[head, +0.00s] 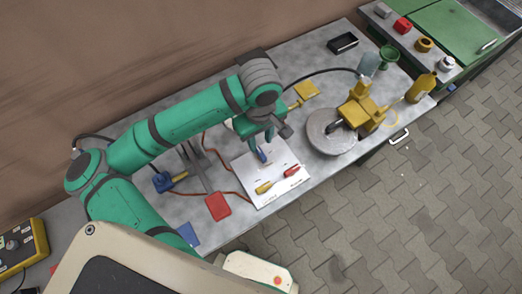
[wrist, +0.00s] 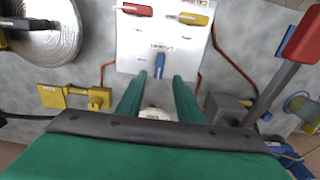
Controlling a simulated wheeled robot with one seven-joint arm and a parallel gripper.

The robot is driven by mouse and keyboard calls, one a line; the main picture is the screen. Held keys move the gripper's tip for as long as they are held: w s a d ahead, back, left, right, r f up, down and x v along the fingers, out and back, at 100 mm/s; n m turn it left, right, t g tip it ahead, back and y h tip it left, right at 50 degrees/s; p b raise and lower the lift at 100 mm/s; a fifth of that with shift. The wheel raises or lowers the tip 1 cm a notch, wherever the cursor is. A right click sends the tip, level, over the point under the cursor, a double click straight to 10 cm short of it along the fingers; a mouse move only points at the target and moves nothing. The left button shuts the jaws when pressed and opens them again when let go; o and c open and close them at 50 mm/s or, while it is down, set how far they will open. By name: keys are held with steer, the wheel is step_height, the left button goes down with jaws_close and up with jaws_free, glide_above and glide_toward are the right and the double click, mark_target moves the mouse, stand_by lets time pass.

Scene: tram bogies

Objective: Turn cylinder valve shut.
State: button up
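A white panel (head: 250,178) lies on the grey bench and bears three small coloured levers. The blue lever (head: 261,156) is at its back edge; in the wrist view the same blue lever (wrist: 160,65) lies along the picture's vertical. The red lever (head: 291,171) and yellow lever (head: 264,188) lie crosswise to it in the wrist view. Labels are too small to read surely, so I cannot tell which is the cylinder valve. My gripper (wrist: 158,82) is open, its fingers on either side of the blue lever's near end, apparently not touching it.
A yellow device (head: 360,108) stands by a round metal disc (head: 325,145) to the right. A yellow block (head: 306,89) is behind the panel. A red paddle (head: 218,207) and blue clamp (head: 163,182) lie left. Red cables run beside the panel.

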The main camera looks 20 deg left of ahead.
mark_target(260, 153)
step_height(260, 153, down, 9)
steer(key=shift+r, duration=0.15)
stand_by(0.4)
jaws_close()
